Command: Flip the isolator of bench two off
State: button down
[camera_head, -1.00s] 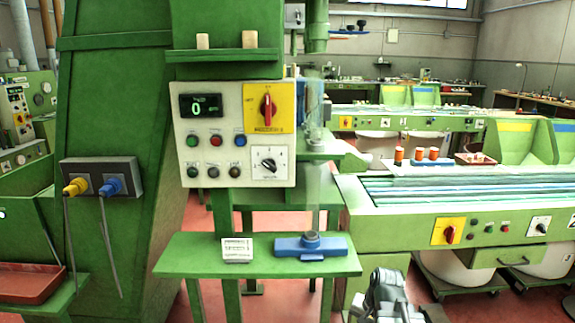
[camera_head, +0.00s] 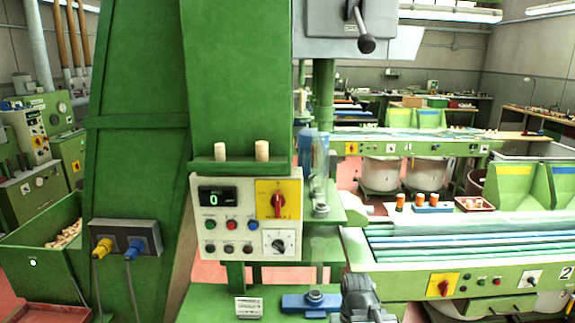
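Bench two (camera_head: 400,285) is the green bench at the right, with a "2" label at its right edge. Its isolator (camera_head: 443,286) is a red rotary knob on a yellow plate on the front panel; the knob is too small to read its position surely. My gripper (camera_head: 362,290) shows as a dark grey shape at the bottom centre, left of the yellow plate and apart from it. Its fingers cannot be made out.
A similar red isolator (camera_head: 278,200) sits on the grey panel of the green machine, and another (camera_head: 351,148) is on the far bench. A blue fixture (camera_head: 312,301) stands on the machine's shelf, left of my gripper. Red floor shows between machine and bench.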

aim_at(444, 286)
jog(key=u, duration=2.1)
jog(key=k, duration=0.2)
jog(key=z, duration=1.95)
jog(key=i, duration=1)
jog(key=z, duration=0.05)
